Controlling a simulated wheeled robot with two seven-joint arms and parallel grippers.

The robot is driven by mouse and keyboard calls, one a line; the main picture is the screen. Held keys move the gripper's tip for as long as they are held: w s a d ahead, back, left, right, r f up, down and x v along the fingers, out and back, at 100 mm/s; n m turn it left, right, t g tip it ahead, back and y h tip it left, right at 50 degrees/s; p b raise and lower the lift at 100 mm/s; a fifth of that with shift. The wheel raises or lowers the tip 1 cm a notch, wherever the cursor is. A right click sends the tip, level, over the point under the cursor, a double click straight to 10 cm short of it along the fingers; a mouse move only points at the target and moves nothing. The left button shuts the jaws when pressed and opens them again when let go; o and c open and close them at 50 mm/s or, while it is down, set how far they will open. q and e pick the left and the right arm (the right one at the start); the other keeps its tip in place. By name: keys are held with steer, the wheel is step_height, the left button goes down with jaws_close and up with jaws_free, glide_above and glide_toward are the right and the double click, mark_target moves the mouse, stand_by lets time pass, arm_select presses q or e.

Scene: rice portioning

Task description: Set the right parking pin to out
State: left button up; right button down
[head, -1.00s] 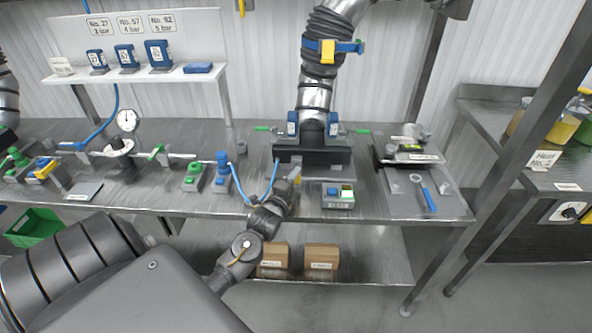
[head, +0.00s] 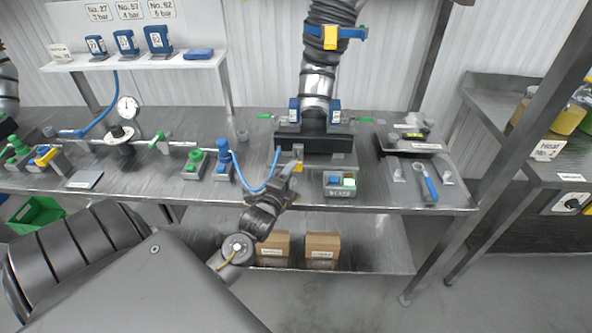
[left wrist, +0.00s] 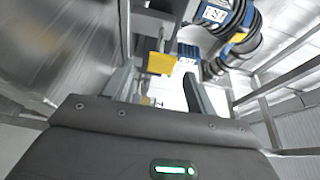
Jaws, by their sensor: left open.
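My left gripper (head: 287,171) is open at the front edge of the bench, just below the dark block (head: 313,141) under the large hose. A small yellow piece (head: 298,166) is at its tips. In the left wrist view this yellow piece (left wrist: 160,62) appears between the open fingers (left wrist: 160,88); I cannot tell whether they touch it. Green-ended handles stick out at the left (head: 264,116) and right (head: 362,119) of the dark block. No readable label shows which part is the right parking pin. My right gripper is not in view.
A blue cable (head: 263,188) loops just left of my gripper. A tray with a blue tool (head: 428,184) lies farther right. Cardboard boxes (head: 322,251) are on the lower shelf.

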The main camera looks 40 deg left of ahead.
arm_select(q)
steer(key=b+v, duration=0.1)
steer(key=v, duration=0.5)
steer(key=shift+s, duration=0.4)
steer(key=shift+d, duration=0.15)
